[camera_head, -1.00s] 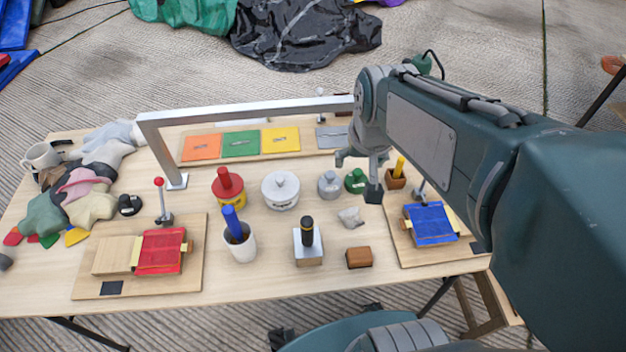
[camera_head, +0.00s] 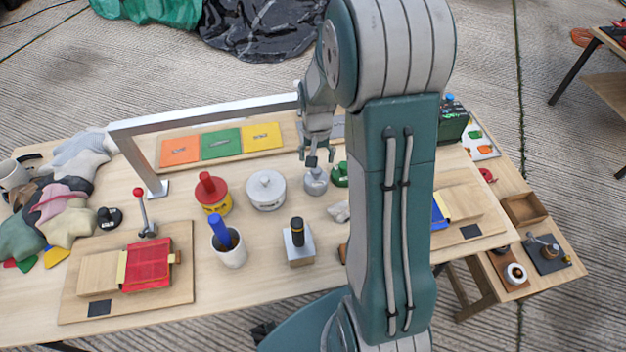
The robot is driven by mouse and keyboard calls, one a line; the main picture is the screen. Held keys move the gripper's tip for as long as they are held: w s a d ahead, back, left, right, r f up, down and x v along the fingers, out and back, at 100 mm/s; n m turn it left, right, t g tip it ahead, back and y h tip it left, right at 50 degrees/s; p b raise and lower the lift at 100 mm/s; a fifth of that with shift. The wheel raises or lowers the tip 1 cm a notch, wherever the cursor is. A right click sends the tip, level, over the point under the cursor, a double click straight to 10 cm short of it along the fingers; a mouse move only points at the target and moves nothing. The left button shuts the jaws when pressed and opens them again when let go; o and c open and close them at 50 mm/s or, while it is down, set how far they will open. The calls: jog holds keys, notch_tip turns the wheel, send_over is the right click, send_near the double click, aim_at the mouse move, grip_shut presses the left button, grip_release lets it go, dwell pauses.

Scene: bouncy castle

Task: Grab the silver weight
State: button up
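The silver weight (camera_head: 315,183) is a small grey knobbed weight standing on the wooden table, right of a white lidded pot and just left of a green weight (camera_head: 340,176). My gripper (camera_head: 316,156) points down at the weight's top, with its fingers spread around or just above the knob. It looks open. The fingertips overlap the knob in the picture, so I cannot tell whether they touch it. The weight's body shows below the fingers and stands upright.
The white pot (camera_head: 266,192) and red-lidded pot (camera_head: 213,196) stand close on the left. A metal frame (camera_head: 205,112) spans behind, over coloured panels (camera_head: 222,144). A grey stone (camera_head: 339,211) and black-handled block (camera_head: 298,245) lie nearer. My arm hides the table's right part.

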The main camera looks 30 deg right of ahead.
aim_at(316, 171)
jog(key=f, duration=0.7)
jog(key=shift+w+d+f, duration=0.2)
jog(key=shift+w, duration=0.2)
grip_shut()
